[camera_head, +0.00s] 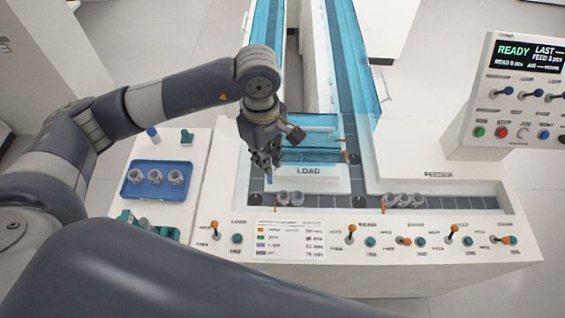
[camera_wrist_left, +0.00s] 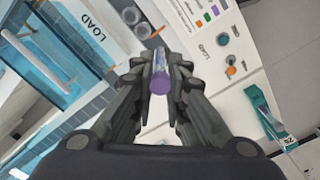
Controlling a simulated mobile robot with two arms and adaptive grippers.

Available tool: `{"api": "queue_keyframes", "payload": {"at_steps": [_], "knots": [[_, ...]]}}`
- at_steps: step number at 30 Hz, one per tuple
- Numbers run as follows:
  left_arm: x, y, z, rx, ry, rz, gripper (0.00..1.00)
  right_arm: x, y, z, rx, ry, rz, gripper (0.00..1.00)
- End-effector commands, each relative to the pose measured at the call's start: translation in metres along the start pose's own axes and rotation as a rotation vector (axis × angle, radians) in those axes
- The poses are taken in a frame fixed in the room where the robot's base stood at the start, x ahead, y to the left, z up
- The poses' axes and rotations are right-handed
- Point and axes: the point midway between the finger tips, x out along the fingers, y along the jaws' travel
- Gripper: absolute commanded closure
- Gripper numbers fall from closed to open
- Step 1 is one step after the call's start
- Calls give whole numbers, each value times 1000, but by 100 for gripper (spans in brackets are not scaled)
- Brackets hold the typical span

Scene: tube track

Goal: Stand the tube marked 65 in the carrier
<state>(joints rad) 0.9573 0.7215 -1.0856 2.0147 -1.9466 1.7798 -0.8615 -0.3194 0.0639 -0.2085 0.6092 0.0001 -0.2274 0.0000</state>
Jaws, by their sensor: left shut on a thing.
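My left gripper (camera_head: 266,168) is shut on a clear tube with a purple cap (camera_wrist_left: 160,82), held between its fingers in the left wrist view. The number on the tube cannot be read. In the head view the gripper hangs above the left side of the track by the LOAD sign, and the tube is mostly hidden by the fingers. Grey ring-shaped carriers (camera_head: 290,198) stand on the track just below and right of the gripper; they also show in the left wrist view (camera_wrist_left: 132,17), apart from the tube. My right gripper is not in view.
A blue tray (camera_head: 158,194) with several grey carriers lies on the left side table. More carriers (camera_head: 404,200) stand on the track by the FEEDER label. Blue clear guards (camera_head: 352,60) line the lanes. Levers and buttons (camera_head: 351,235) run along the front; a READY panel (camera_head: 520,95) stands right.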

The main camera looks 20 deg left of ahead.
Motion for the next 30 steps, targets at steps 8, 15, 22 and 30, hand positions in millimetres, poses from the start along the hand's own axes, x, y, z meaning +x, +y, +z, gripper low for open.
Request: {"api": "queue_keyframes", "payload": {"at_steps": [8,15,22,30], "knots": [[37,24,5,-562,8,-2,99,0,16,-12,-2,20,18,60],[58,35,7,-887,20,3,99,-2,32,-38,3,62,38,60],[66,37,8,-975,22,6,99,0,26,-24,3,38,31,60],[82,37,8,-974,23,4,99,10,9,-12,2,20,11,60]]}}
